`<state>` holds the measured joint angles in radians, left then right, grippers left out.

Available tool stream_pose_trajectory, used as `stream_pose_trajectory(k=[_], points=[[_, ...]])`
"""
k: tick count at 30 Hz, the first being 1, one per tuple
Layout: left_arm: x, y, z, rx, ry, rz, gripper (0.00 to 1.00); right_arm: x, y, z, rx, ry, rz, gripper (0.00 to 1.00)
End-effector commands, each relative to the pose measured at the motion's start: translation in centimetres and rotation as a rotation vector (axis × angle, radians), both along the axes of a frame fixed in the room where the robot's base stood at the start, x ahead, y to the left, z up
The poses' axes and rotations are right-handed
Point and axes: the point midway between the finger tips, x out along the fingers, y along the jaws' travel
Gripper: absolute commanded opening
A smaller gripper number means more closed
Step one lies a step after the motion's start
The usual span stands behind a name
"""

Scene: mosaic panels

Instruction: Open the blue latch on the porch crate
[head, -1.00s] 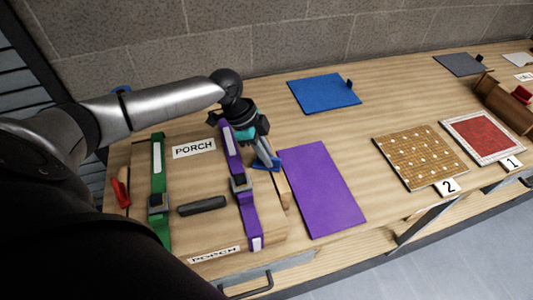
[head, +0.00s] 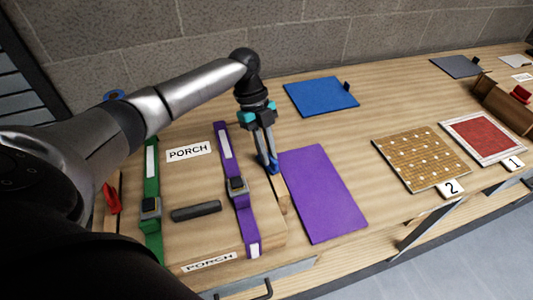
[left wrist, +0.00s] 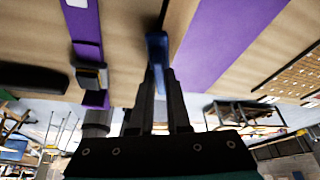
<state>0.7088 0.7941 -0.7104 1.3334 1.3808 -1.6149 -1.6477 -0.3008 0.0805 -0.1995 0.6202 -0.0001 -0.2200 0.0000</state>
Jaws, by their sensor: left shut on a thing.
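The porch crate (head: 190,230) is a wooden box with PORCH labels on its lid and front, at the lower left in the head view. The blue latch (head: 273,169) is at the crate's right side, beside a wooden strip (head: 281,190). My left gripper (head: 270,160) points down from above and is shut on the blue latch, hiding part of it. In the left wrist view the blue latch (left wrist: 157,50) sits between the fingertips of my left gripper (left wrist: 158,72). My right gripper is not in view.
A green strap (head: 151,190) and a purple strap (head: 240,200) with buckles cross the lid, with a dark handle (head: 196,211) between them. A red latch (head: 112,198) is at the left side. A purple mat (head: 322,195) lies close right; a blue panel (head: 321,96) lies behind.

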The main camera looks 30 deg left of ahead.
Motion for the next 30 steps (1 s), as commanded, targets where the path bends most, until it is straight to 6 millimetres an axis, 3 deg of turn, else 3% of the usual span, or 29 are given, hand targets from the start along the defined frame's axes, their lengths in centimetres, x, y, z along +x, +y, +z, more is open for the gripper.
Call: stream_pose_trajectory(k=[18,19,21,27,30], points=[[0.1,-0.03,-0.04,0.002,0.0,-0.043,0.0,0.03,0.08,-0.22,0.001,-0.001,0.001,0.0],[0.1,-0.02,-0.04,0.002,0.0,-0.043,0.16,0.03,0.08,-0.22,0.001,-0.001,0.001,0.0],[0.1,-0.02,-0.04,0.002,0.0,-0.043,0.24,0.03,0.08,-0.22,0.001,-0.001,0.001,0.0],[0.09,-0.02,-0.04,0.001,0.0,-0.043,0.45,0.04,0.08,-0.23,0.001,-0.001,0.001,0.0],[0.09,-0.01,-0.03,0.001,0.0,-0.043,0.45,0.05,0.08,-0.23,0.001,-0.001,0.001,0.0]])
